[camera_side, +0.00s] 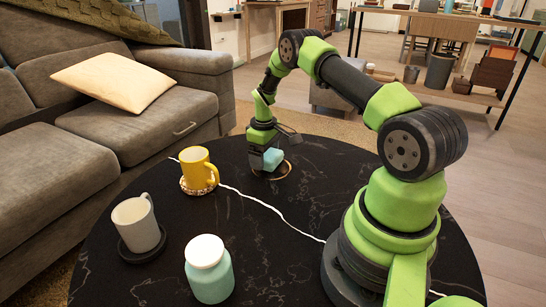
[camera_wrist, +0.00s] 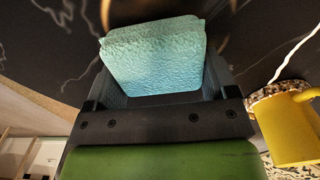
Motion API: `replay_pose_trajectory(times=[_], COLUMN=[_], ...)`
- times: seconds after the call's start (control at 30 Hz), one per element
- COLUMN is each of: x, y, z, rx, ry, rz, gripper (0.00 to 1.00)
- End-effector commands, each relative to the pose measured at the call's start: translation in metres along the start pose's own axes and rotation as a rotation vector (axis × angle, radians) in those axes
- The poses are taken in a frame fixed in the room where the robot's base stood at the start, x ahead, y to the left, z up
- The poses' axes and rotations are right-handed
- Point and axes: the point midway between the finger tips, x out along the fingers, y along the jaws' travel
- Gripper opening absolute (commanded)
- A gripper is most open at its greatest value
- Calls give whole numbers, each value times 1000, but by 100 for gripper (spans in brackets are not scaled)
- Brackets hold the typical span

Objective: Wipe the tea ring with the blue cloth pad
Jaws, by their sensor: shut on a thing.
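The blue cloth pad (camera_side: 272,159) is light blue and blocky. My gripper (camera_side: 265,150) is shut on it, pointing down near the far side of the round black table. The tea ring (camera_side: 287,172) is a thin brown ring on the table top, directly under and around the pad; part of it is hidden by the pad and gripper. In the wrist view the pad (camera_wrist: 153,55) sits between the fingers, with brown arcs of the ring (camera_wrist: 223,10) beyond it. I cannot tell whether the pad touches the table.
A yellow mug (camera_side: 198,170) on a patterned coaster stands left of my gripper. A grey mug (camera_side: 138,222) on a dark coaster and a teal jar with a white lid (camera_side: 208,270) stand nearer the camera. A white vein crosses the black table (camera_side: 240,225). A grey sofa is beyond its left edge.

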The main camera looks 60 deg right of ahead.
Motion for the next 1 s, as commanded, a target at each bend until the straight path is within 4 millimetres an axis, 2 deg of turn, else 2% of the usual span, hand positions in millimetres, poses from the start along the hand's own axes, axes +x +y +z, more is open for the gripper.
replay_pose_trajectory(times=[0.47, 1.0], x=[1, 0], y=[0, 0], z=[-36, 7], rx=[-1, 1], ry=[2, -2], rz=[2, -1], gripper=[57, 57])
